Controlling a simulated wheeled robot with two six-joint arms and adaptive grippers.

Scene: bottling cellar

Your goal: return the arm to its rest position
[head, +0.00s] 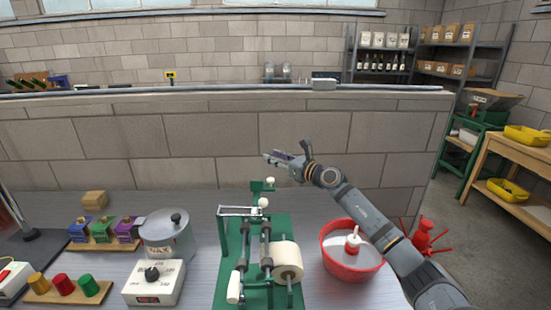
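My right arm (365,215) reaches up from the lower right corner, grey with a copper-coloured band near the wrist. My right gripper (280,157) is at its upper end, pointing left, in front of the low block wall. It appears above and behind the green labelling machine (278,225) and clear of the bench. The fingers are small and seen from an awkward angle, so I cannot tell whether they are open or shut, or whether anything is between them. My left arm and gripper are not in view.
A red bowl (329,266) with a white-and-red item stands beside my forearm. A red stand (422,236) shows behind the forearm. A wax pot (167,240), dial box (154,283) and coloured blocks (103,229) are on the left. The bench's back strip is mostly clear.

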